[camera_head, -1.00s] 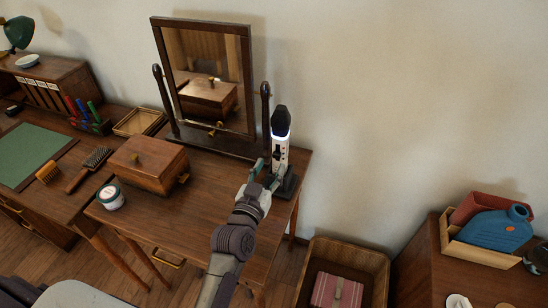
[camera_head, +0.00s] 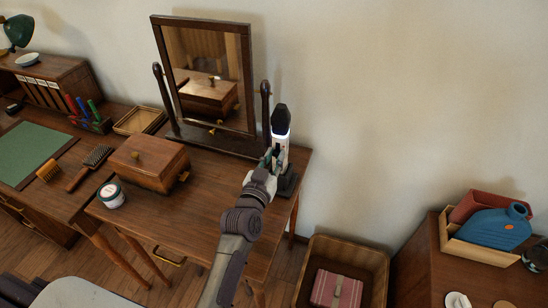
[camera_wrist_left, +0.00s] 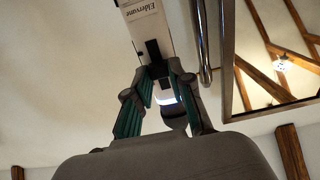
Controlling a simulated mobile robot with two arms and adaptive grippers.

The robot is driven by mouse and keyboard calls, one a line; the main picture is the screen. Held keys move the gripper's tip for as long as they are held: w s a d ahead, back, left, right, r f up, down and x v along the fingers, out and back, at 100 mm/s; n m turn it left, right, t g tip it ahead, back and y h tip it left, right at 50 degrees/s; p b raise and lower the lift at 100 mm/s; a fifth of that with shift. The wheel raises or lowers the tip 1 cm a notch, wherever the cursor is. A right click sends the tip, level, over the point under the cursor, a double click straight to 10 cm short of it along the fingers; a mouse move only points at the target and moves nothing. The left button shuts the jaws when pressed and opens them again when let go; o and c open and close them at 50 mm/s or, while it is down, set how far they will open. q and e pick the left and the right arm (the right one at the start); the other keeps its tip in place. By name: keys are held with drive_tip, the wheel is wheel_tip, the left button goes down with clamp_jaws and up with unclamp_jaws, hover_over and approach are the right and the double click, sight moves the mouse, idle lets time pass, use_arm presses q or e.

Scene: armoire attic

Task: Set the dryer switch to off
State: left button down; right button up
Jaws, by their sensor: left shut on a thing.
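The hair dryer (camera_head: 281,146) stands upright in a dark stand (camera_head: 288,183) at the right end of the dressing table (camera_head: 215,200). It has a white body, a black top and a glowing ring between them. My left gripper (camera_head: 270,158) is at the front of the white body. In the left wrist view the dryer (camera_wrist_left: 148,28) appears upside down, with lettering on its body. There the left fingertips (camera_wrist_left: 157,70) are shut on the small black switch (camera_wrist_left: 153,50), partly covering it. The switch's exact position is hard to tell. My right gripper is not in view.
A tilting mirror (camera_head: 205,75) stands just left of the dryer. A wooden box (camera_head: 148,165), a round jar (camera_head: 111,196) and a brush (camera_head: 90,167) lie further left. A wooden bin (camera_head: 376,265) stands on the floor at right. The table front is clear.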

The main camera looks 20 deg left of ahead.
use_arm(q)
drive_tip(key=shift+f, duration=0.15)
wheel_tip(320, 180, down, 2)
drive_tip(key=shift+f+b, duration=0.15)
drive_tip(key=shift+b, duration=0.35)
drive_tip(key=c, duration=1)
unclamp_jaws()
drive_tip(key=s, duration=1.2)
drive_tip(key=shift+a, duration=0.2)
